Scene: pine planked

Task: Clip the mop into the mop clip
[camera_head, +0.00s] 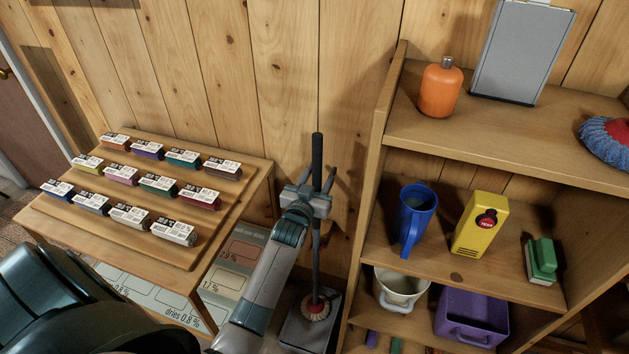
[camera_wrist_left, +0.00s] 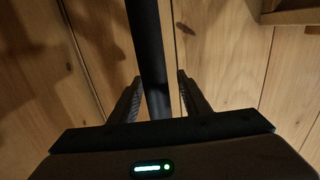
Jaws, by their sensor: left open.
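The mop (camera_head: 316,265) stands nearly upright against the plank wall, with a dark handle grip on top and a red and pale head at the bottom. My left gripper (camera_head: 317,181) is open around the upper handle, with one finger on each side. In the left wrist view the dark handle (camera_wrist_left: 148,45) passes between the open fingers (camera_wrist_left: 160,98), with a gap visible on each side. I cannot make out the mop clip; my gripper covers part of the wall behind the handle. My right gripper is not in view.
The mop head is over a grey tray (camera_head: 296,330) on the floor. A wooden shelf (camera_head: 480,130) stands close on the right, holding an orange bottle (camera_head: 440,88), a blue jug (camera_head: 415,212) and a yellow box (camera_head: 481,225). A table with labelled blocks (camera_head: 230,250) stands left.

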